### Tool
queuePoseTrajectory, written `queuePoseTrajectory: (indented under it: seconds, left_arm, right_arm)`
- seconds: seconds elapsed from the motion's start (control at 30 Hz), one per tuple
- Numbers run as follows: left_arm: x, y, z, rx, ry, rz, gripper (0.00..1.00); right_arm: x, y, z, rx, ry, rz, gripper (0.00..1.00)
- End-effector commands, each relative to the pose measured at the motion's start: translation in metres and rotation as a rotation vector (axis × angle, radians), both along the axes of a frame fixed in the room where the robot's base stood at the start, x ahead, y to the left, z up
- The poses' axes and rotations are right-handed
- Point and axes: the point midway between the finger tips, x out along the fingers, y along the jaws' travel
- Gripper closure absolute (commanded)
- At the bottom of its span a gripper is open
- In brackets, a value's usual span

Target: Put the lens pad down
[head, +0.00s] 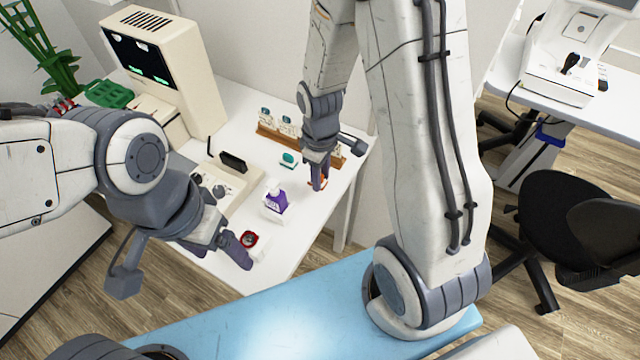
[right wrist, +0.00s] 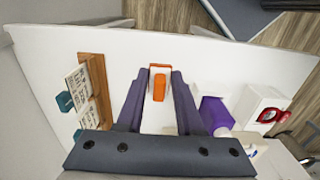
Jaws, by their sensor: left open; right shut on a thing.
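My right gripper (head: 318,184) is shut on a small orange piece (right wrist: 159,88) with a white part at its end, which I take to be the lens pad. It sits between the two dark fingers in the right wrist view, low over the right part of the white table (head: 330,200). I cannot tell whether it touches the table. In the head view the fingers hide most of the orange piece (head: 314,183). My left gripper (head: 238,250) is open at the table's front edge, close to a red round item (head: 250,239).
A purple and white bottle (head: 275,203) stands left of my right gripper. A small teal item (head: 288,159) and a wooden rack (head: 268,138) lie behind. A beige machine (head: 165,60) stands at the back left. A blue padded surface (head: 290,325) is in front.

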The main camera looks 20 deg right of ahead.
Motion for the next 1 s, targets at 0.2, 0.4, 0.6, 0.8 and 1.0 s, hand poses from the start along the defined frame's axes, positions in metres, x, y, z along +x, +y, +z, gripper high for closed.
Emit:
queuePoseTrajectory:
  seconds: [0.2, 0.4, 0.6, 0.8, 1.0]
  left_arm:
    - [0.000, 0.000, 0.000, 0.000, 0.000, 0.000, 0.20]
    - [0.000, 0.000, 0.001, 0.000, 0.000, 0.000, 0.20]
    - [0.000, 0.000, 0.001, 0.000, 0.000, 0.000, 0.20]
    - [0.000, 0.000, -0.002, 0.000, 0.000, 0.000, 0.20]
    - [0.000, 0.000, -0.002, 0.000, 0.000, 0.000, 0.20]
  right_arm:
    - [0.001, 0.002, -0.023, 0.000, 0.006, 0.000, 1.00]
    - [0.002, 0.001, -0.042, 0.000, 0.001, -0.001, 1.00]
    - [0.002, 0.001, -0.042, 0.000, -0.001, -0.001, 1.00]
    - [0.002, 0.001, -0.046, 0.001, -0.001, -0.001, 0.57]
    - [0.002, 0.001, -0.045, 0.001, -0.001, 0.000, 0.34]
